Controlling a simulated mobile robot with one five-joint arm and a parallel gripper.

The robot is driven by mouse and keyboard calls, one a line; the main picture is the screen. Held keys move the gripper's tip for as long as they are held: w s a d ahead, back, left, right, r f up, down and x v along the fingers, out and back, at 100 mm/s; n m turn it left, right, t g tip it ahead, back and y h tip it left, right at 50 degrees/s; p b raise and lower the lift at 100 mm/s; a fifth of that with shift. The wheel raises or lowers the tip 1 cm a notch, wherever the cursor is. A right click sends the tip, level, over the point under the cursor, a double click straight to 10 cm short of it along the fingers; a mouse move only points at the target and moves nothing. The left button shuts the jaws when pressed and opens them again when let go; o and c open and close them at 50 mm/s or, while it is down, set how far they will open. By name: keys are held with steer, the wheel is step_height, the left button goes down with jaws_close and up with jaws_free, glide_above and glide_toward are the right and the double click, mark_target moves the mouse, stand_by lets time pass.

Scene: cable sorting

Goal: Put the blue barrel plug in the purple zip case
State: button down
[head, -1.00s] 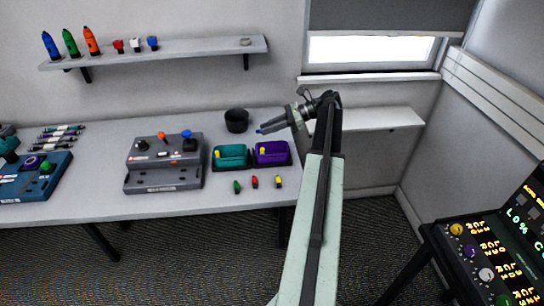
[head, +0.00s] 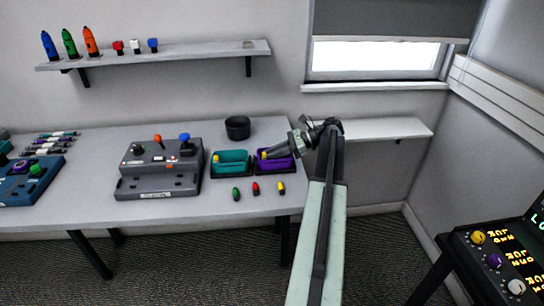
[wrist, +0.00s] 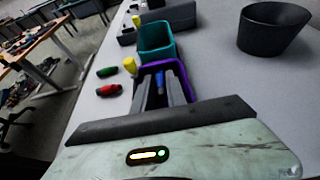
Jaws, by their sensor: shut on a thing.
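My gripper (head: 266,156) is over the purple zip case (head: 287,166) on the right of the table, reaching in from the right. In the wrist view its two fingers (wrist: 159,90) point into the open purple case (wrist: 150,68). It is shut on the blue barrel plug (wrist: 160,79), a slim blue piece between the fingers. In the head view the plug is hidden at the fingertips. I cannot tell whether the plug touches the case floor.
A teal case (head: 232,158) stands just left of the purple one. A black round pot (head: 238,127) stands behind, and a grey control box (head: 160,170) is further left.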

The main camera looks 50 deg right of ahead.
steer(key=shift+f+b, duration=0.6)
steer(key=shift+f, duration=0.05)
steer(key=c, duration=1.6)
jaws_free()
steer(key=shift+r, duration=0.15)
steer(key=shift+r+p, duration=0.4)
steer(key=shift+p, duration=0.15)
steer(key=p+v, duration=0.5)
steer(key=v, duration=0.7)
steer(key=shift+r, duration=0.15)
